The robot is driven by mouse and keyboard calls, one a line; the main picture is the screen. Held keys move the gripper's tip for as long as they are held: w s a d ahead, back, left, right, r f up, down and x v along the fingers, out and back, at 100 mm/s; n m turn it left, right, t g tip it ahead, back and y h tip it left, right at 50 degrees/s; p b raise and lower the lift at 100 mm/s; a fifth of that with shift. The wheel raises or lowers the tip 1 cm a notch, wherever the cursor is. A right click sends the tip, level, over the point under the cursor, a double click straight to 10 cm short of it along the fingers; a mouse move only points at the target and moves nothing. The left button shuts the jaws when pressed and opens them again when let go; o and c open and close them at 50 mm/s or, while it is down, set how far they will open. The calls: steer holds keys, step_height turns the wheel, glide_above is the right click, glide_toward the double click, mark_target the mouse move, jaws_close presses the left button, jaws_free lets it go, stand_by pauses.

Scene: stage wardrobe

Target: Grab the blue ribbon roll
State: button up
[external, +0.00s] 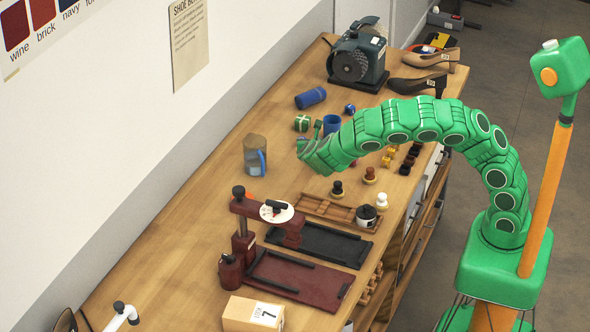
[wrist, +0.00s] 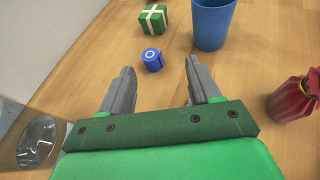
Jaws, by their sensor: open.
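A small blue roll with a white ring on its end (wrist: 152,61), which looks like the blue ribbon roll, stands on the wooden table in the wrist view. My gripper (wrist: 160,66) is open and empty, its two grey fingers spread with the roll between and just beyond their tips. The roll seems apart from both fingers. In the external view my gripper (external: 309,136) is low over the table, in front of the blue cup (external: 332,124). I cannot make out the roll there; my gripper likely hides it.
A green box with a white band (wrist: 153,19) and the blue cup (wrist: 213,24) stand beyond the roll. A red object (wrist: 296,98) is right of my gripper, a clear jug (wrist: 38,142) left. A blue cylinder (external: 311,98) lies further back, near a grinder (external: 358,56).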

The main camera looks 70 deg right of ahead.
steer(key=shift+w+a+f+n+t, duration=0.4)
steer(key=shift+w+a+f+n, duration=0.25)
steer(key=shift+f, duration=0.35)
steer(key=shift+r+x, duration=0.2)
steer(key=shift+x, duration=1.7)
steer(key=shift+r+x, duration=0.15)
steer(key=shift+x, duration=1.7)
steer(key=shift+d, duration=0.2)
steer(key=c, duration=1.1)
